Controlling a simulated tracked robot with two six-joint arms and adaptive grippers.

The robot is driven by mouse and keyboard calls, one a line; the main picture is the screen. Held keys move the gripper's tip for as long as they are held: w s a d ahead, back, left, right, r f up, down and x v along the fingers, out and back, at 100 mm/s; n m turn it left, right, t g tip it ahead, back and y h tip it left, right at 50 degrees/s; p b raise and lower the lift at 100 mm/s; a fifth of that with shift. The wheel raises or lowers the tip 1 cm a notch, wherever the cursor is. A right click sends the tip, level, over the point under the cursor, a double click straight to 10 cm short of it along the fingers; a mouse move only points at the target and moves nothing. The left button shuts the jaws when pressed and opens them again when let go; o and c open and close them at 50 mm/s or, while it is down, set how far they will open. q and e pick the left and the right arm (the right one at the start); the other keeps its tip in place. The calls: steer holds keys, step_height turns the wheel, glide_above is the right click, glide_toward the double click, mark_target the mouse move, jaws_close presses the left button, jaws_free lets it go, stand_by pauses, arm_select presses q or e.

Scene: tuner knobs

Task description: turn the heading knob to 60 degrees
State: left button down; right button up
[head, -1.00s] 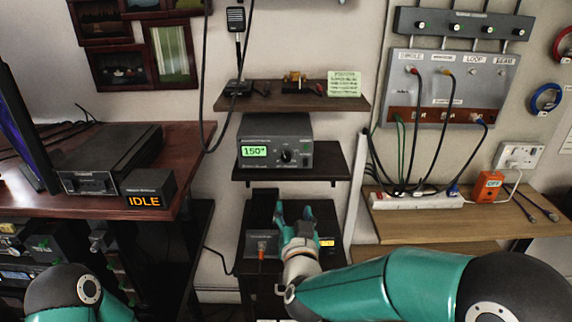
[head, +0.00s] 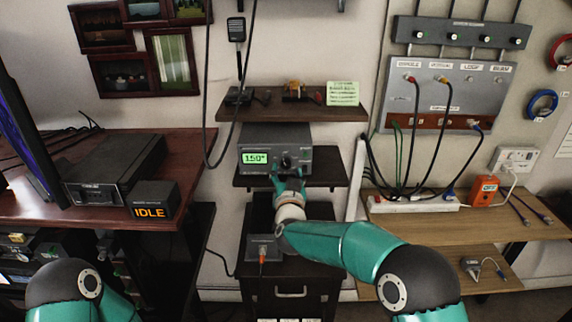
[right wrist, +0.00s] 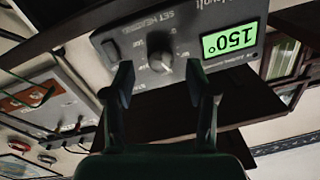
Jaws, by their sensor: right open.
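The grey heading controller box (head: 262,137) stands on the middle wall shelf. Its green display (head: 256,157) reads 150°, and it also shows upside down in the right wrist view (right wrist: 230,40). The dark round heading knob (right wrist: 160,60) is on its front face, right of the display in the head view. My right gripper (right wrist: 161,78) is open, its two fingers on either side of the knob in the right wrist view. I cannot tell whether they touch it. In the head view the right gripper (head: 288,170) partly covers the knob area. My left gripper is out of view.
The upper shelf (head: 300,110) hangs above the box. Below is a dark cabinet (head: 310,275) with a small grey box (head: 263,246) on top. A desk with an IDLE display (head: 150,212) is left; a patch panel (head: 445,90) with hanging cables is right.

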mark_target(286, 163)
steer(key=shift+w, duration=1.2)
